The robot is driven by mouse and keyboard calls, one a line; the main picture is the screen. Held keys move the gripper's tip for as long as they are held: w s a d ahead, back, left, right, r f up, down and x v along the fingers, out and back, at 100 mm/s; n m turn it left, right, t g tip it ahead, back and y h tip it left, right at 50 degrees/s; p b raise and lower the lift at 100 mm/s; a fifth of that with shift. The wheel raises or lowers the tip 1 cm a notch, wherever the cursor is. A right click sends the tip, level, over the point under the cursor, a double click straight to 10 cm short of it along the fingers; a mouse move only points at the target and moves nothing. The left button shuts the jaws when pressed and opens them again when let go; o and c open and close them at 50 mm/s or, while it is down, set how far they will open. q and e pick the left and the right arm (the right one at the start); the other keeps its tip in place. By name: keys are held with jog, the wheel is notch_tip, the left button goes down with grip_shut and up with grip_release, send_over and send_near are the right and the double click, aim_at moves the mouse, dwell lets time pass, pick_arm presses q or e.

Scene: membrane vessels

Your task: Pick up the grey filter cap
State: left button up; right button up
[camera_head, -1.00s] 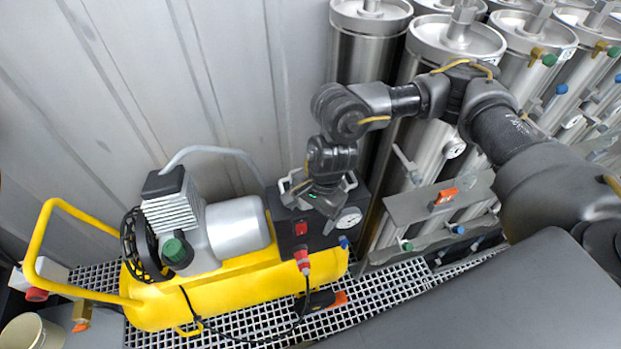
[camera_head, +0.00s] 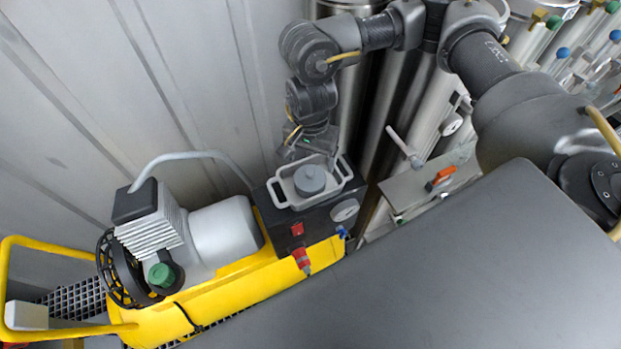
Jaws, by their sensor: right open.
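The grey filter cap (camera_head: 310,180) is a round cap with a small raised knob. It sits upright in a white tray (camera_head: 283,196) with a handle at each end. The tray rests on the black control box of the yellow compressor. My right gripper (camera_head: 308,148) is just behind the cap, over or near the tray's far edge. It is open, and the cap is clear of it. The fingertips are small and partly lost against the wall. My left gripper is not in view.
The yellow compressor (camera_head: 235,290) fills the lower left, with a gauge (camera_head: 345,210) and red connector (camera_head: 302,260) near the tray. A corrugated wall (camera_head: 150,80) stands close behind. Steel vessels (camera_head: 405,110) and an orange-handled valve (camera_head: 440,177) lie to the right.

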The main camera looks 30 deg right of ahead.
aim_at(310, 172)
notch_tip(310, 172, down, 4)
jog(key=shift+w+a+r+b, duration=0.1)
jog(key=shift+r+b, duration=0.05)
jog(key=shift+b, duration=0.8)
jog(key=shift+f, duration=0.4)
notch_tip(310, 172, down, 4)
jog(key=b, duration=0.3)
jog(key=shift+f, duration=0.2)
jog(key=shift+w+f, duration=0.1)
jog(key=shift+f, duration=0.3)
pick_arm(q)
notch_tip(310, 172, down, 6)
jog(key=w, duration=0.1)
pick_arm(e)
jog(key=shift+r, duration=0.1)
jog(key=c, duration=0.6)
